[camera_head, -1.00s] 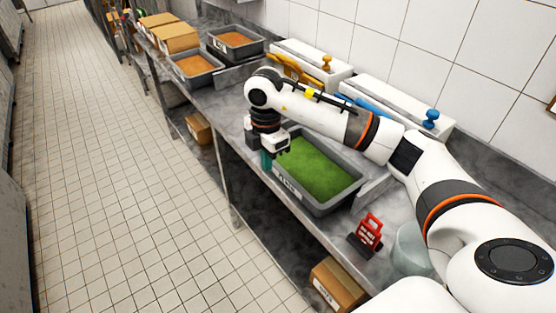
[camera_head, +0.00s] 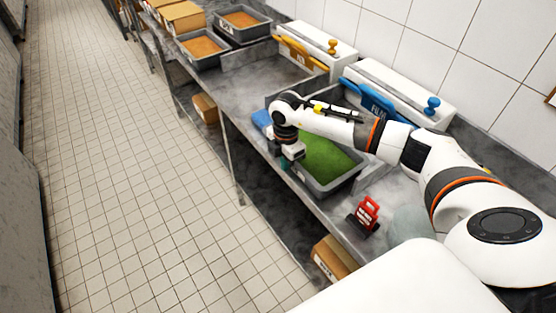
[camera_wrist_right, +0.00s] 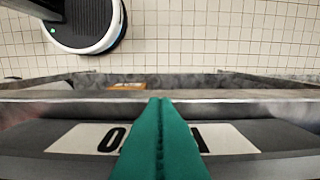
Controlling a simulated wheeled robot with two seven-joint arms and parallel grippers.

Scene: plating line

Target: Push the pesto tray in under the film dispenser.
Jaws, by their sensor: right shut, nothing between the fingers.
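The pesto tray (camera_head: 342,186) is a grey tray filled with green pesto, on the steel counter near its front edge. The film dispenser (camera_head: 405,88), a white box with a blue film part (camera_head: 368,102) and a blue knob, stands behind it against the wall. My right gripper (camera_head: 285,162) points down at the tray's front side, fingers shut and empty. In the right wrist view its teal fingers (camera_wrist_right: 161,120) lie across the tray's labelled front wall (camera_wrist_right: 285,140); I cannot tell whether they touch. My arm hides part of the tray. My left gripper is not in view.
A blue item (camera_head: 262,119) lies left of the tray. A red stand (camera_head: 366,212) and a pale translucent container (camera_head: 408,222) are to the right. A second dispenser with a yellow part (camera_head: 303,55) stands further along. The counter (camera_head: 240,82) is clear beyond the blue item.

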